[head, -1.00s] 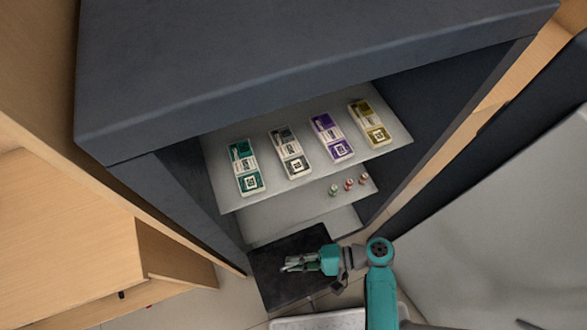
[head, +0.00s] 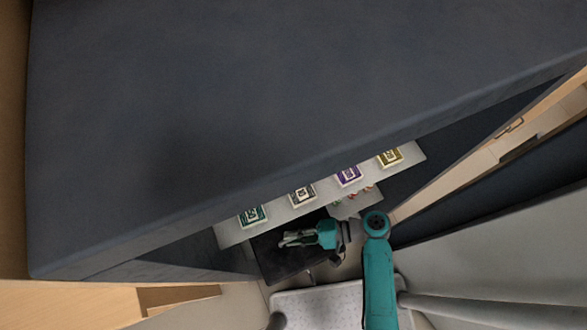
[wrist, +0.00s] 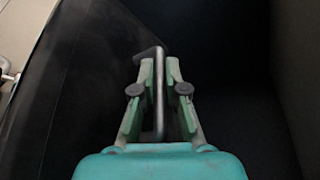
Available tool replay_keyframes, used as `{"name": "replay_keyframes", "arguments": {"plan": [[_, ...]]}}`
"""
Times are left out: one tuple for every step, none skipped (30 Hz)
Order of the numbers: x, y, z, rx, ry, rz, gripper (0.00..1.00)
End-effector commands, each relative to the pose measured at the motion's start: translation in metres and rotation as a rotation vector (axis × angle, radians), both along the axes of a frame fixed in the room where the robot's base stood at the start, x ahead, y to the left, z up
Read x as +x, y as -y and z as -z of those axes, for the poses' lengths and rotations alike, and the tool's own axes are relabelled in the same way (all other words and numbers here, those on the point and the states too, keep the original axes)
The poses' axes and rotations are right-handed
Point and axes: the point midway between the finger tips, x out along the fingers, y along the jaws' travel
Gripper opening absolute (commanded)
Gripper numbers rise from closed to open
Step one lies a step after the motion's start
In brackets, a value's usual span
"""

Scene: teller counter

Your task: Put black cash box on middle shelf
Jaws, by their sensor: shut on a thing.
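The black cash box (head: 277,264) is at the front opening of the dark cabinet, in the head view. Its far side meets the line of the top shelf's front edge and seems partly hidden beneath it. My gripper (head: 286,241) is over the box, shut on its grey metal handle. In the wrist view, my gripper (wrist: 158,78) has the handle (wrist: 158,115) between its fingers, above the box's black surface (wrist: 85,75). The middle shelf (head: 345,209) shows only as a small pale strip below the top shelf. I cannot tell the box's height against it.
The top shelf (head: 235,234) carries several coloured banknote bundles. Small red-tinted items sit on the middle shelf. The cabinet's dark top (head: 250,110) hides most of the interior. A wooden unit (head: 70,300) stands at the lower left. My pale base lies below the box.

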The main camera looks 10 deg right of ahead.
Motion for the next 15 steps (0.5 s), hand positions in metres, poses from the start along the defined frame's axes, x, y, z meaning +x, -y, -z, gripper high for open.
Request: {"name": "replay_keyframes", "arguments": {"plan": [[0.002, 0.000, -0.002, 0.003, 0.004, -0.002, 0.00], [0.004, -0.001, -0.002, 0.003, 0.004, -0.002, 0.00], [0.007, -0.002, -0.002, 0.002, 0.005, -0.002, 0.00], [0.010, -0.003, -0.002, 0.002, 0.006, -0.003, 0.00], [0.014, -0.004, -0.002, 0.002, 0.006, -0.004, 0.00], [0.019, -0.005, -0.002, 0.002, 0.006, -0.004, 0.00], [0.024, -0.007, -0.002, 0.002, 0.006, -0.004, 0.00], [0.030, -0.009, -0.002, 0.002, 0.007, -0.004, 0.00], [0.036, -0.010, -0.002, 0.002, 0.006, -0.004, 0.00], [0.042, -0.012, -0.002, 0.002, 0.006, -0.004, 0.00], [0.047, -0.013, -0.002, 0.002, 0.007, -0.004, 0.00], [0.054, -0.015, -0.003, 0.003, 0.008, -0.003, 0.00], [0.059, -0.017, -0.003, 0.003, 0.007, -0.003, 0.00], [0.064, -0.018, -0.002, 0.003, 0.007, -0.003, 0.00], [0.071, -0.020, -0.003, 0.003, 0.007, -0.003, 0.00]]}}
